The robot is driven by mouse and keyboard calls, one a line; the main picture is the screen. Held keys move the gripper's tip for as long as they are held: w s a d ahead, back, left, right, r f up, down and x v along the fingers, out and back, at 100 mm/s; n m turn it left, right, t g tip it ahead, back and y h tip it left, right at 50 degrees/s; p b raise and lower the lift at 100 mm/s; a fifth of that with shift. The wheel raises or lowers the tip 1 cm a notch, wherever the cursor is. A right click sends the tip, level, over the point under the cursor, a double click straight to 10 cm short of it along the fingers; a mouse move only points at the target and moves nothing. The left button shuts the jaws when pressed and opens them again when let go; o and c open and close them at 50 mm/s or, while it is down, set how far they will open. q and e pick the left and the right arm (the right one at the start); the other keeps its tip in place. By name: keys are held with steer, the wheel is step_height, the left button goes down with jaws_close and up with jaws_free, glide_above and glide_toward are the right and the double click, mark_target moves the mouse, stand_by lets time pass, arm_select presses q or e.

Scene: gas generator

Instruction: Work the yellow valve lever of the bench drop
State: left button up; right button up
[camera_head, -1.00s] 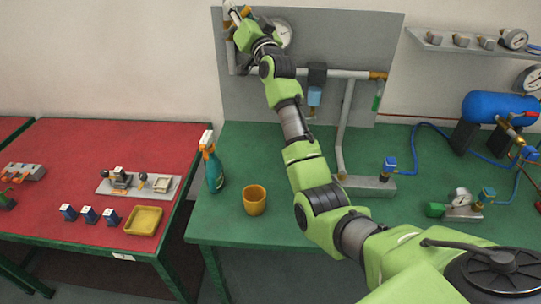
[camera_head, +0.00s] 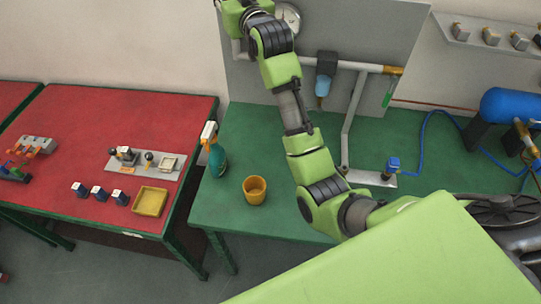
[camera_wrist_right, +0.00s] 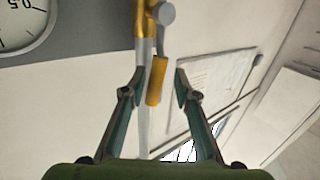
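The yellow valve lever (camera_wrist_right: 157,80) hangs in the middle of the right wrist view, below a brass-coloured valve body on a grey pipe (camera_wrist_right: 143,105). My right gripper (camera_wrist_right: 160,78) is open, with one finger on each side of the lever. Gaps show between the lever and both fingers in this view; whether the lever lies deep between them I cannot tell. In the head view my right arm reaches up to the panel (camera_head: 385,50), and its gripper and the lever are cut off at the top. My left gripper is not in view.
A pressure gauge (camera_wrist_right: 22,22) sits left of the lever; it also shows on the panel (camera_head: 289,17). A blue filter bowl (camera_head: 323,87) hangs from the pipe. A spray bottle (camera_head: 215,155) and a yellow cup (camera_head: 254,190) stand on the green bench (camera_head: 235,220).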

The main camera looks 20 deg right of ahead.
steer(key=s+b, duration=0.5)
steer(key=s, duration=0.8)
steer(key=s+f+g, duration=0.3)
steer(key=s+f, duration=0.2)
steer(key=f, duration=0.6)
steer(key=s+a+f+g, duration=0.1)
steer(key=s+f, duration=0.4)
steer(key=f, duration=0.7)
steer(key=s+a+f+n+g, duration=0.1)
steer(key=s+f+g, duration=0.3)
steer(key=f, duration=0.8)
steer(key=shift+s+g, duration=0.3)
steer(key=shift+s, duration=0.25)
steer(key=shift+f, duration=0.1)
